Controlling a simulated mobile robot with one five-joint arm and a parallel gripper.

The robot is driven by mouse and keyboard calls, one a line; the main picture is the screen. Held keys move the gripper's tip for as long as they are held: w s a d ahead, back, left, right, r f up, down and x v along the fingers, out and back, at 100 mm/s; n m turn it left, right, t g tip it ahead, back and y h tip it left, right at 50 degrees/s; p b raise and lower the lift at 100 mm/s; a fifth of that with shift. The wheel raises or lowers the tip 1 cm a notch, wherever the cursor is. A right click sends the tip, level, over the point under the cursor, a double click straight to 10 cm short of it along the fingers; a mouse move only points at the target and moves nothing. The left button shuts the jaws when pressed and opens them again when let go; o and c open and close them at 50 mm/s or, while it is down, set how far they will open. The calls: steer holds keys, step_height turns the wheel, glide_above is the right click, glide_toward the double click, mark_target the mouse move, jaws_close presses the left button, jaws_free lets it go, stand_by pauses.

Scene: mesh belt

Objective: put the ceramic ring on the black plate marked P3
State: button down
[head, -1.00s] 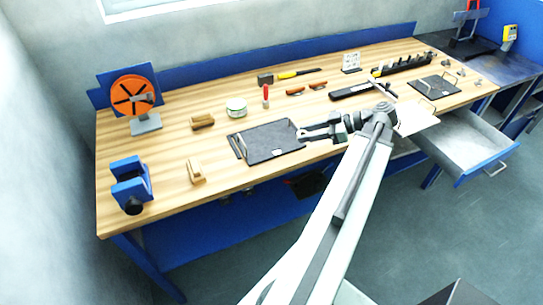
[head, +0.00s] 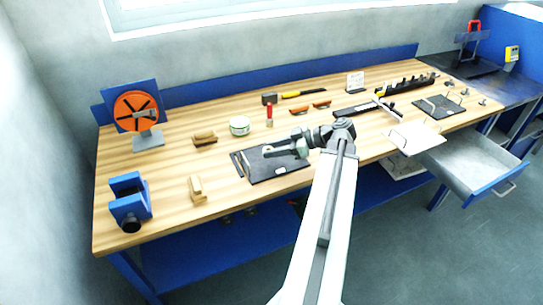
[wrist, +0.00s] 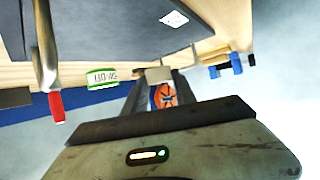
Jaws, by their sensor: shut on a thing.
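My gripper (head: 266,150) hangs over the near black plate (head: 262,175), pointing left. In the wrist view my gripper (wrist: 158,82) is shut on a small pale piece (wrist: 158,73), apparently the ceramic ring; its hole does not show. In the head view the held piece is too small to make out. The same plate fills the top of the wrist view (wrist: 110,22), with a white label (wrist: 174,19) too small to read. A second black plate (head: 432,108) with a wire handle lies at the right. I cannot tell which one is marked P3.
A green-and-white tin (head: 239,126) and a red-handled tool (head: 269,115) stand behind the near plate. Wooden blocks (head: 196,188), an orange wheel (head: 138,112) and a blue vise (head: 130,200) are on the left. An open drawer (head: 470,165) juts out at the right.

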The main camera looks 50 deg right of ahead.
mark_target(270, 162)
steer(key=shift+w, duration=0.15)
steer(key=shift+w+a+f, duration=0.1)
steer(key=shift+w+a, duration=0.15)
steer(key=shift+w, duration=0.25)
step_height(270, 162, down, 4)
steer(key=b, duration=0.4)
steer(key=shift+s+r, duration=0.1)
steer(key=shift+r, duration=0.2)
steer(key=shift+f, duration=0.1)
steer(key=c, duration=1)
jaws_free()
